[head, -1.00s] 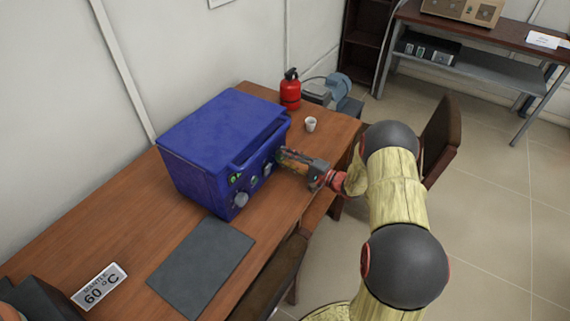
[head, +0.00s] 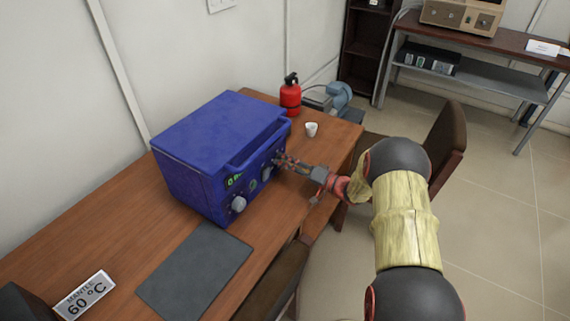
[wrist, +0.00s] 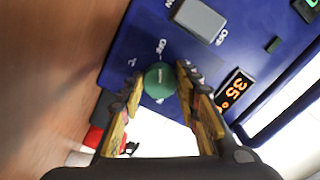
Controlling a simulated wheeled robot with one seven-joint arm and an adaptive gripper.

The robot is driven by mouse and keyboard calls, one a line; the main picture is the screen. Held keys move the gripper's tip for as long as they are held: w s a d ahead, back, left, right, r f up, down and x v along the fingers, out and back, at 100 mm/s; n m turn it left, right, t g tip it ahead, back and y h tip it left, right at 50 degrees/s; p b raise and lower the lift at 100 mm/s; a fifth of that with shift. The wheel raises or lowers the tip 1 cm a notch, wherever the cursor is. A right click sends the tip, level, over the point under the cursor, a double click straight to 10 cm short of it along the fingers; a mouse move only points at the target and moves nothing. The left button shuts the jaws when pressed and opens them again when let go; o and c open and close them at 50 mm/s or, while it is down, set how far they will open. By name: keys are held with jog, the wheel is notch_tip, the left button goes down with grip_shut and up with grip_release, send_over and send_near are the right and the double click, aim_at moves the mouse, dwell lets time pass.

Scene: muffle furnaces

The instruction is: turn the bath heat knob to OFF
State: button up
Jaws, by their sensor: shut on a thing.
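The blue bath (head: 215,145) stands on the wooden desk, its control panel facing my arm. In the wrist view a round green knob (wrist: 159,79) with a pale pointer line sits on the blue panel (wrist: 130,48). The line runs roughly up and down the picture. Small white labels are above and below the knob; I cannot read them surely. My gripper (wrist: 160,86) is shut on the green knob, one finger on each side. In the head view my gripper (head: 279,159) is at the panel's right end and hides the knob.
A larger grey knob (head: 238,204) is at the panel's left end. A dark mat (head: 195,270), a white cup (head: 311,129) and a red extinguisher (head: 290,97) stand around the bath.

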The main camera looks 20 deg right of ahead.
jog(key=shift+f, duration=0.1)
dwell(0.4)
jog(key=o, duration=1.2)
jog(key=shift+c, duration=0.2)
jog(key=v, duration=1.2)
